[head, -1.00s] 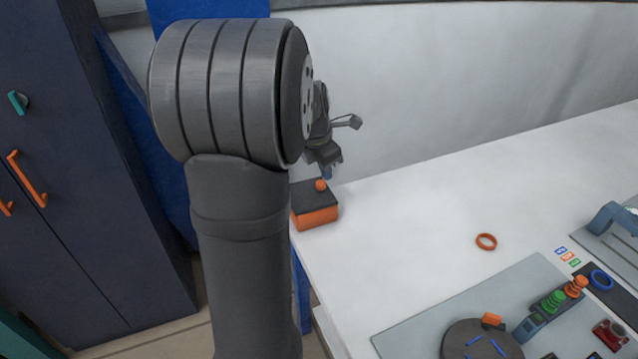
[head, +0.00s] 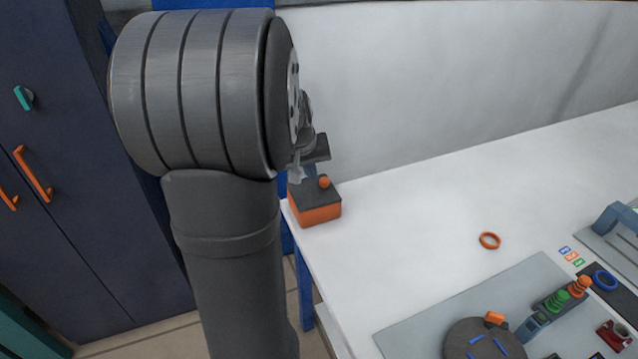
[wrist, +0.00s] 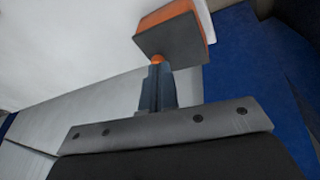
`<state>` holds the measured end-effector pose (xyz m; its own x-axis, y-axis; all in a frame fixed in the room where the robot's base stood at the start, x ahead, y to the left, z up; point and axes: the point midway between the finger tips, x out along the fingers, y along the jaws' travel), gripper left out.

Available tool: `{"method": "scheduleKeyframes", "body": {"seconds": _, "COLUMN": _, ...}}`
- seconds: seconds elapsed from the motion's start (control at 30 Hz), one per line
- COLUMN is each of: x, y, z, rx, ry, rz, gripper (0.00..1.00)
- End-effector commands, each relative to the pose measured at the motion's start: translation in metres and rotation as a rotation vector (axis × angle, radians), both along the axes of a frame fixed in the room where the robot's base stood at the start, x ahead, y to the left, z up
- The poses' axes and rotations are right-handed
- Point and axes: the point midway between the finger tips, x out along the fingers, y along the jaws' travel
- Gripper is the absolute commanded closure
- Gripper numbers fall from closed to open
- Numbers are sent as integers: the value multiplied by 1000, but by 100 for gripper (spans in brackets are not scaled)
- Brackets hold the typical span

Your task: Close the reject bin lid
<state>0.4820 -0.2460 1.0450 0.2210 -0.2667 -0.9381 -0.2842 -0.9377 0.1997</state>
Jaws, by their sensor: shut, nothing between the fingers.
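The reject bin is an orange box (head: 319,214) at the far left corner of the white table. Its dark lid (head: 309,196) lies flat over the top and looks shut, with an orange knob (head: 324,182) on it. My gripper (head: 310,171) is shut and empty, just behind and left of the knob, partly hidden by my arm. In the wrist view the shut fingertips (wrist: 157,72) point at the knob (wrist: 157,59), with the dark lid (wrist: 178,42) and orange bin side (wrist: 168,12) beyond. I cannot tell whether the fingers touch the knob.
An orange ring (head: 489,240) lies alone on the table. A dark cabinet (head: 80,120) stands at the left.

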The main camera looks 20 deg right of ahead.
Motion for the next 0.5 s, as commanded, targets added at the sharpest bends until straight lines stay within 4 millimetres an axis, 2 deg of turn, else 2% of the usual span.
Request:
{"method": "scheduleKeyframes", "body": {"seconds": 0.2, "x": 1, "y": 9, "z": -1, "rx": 81, "ry": -121, "rz": -342, "gripper": 100}}
{"method": "scheduleKeyframes", "body": {"seconds": 0.33, "x": 1, "y": 12, "z": -1, "rx": 112, "ry": -163, "rz": -461, "gripper": 100}}
{"method": "scheduleKeyframes", "body": {"seconds": 0.5, "x": 2, "y": 12, "z": -5, "rx": 126, "ry": -183, "rz": -517, "gripper": 100}}
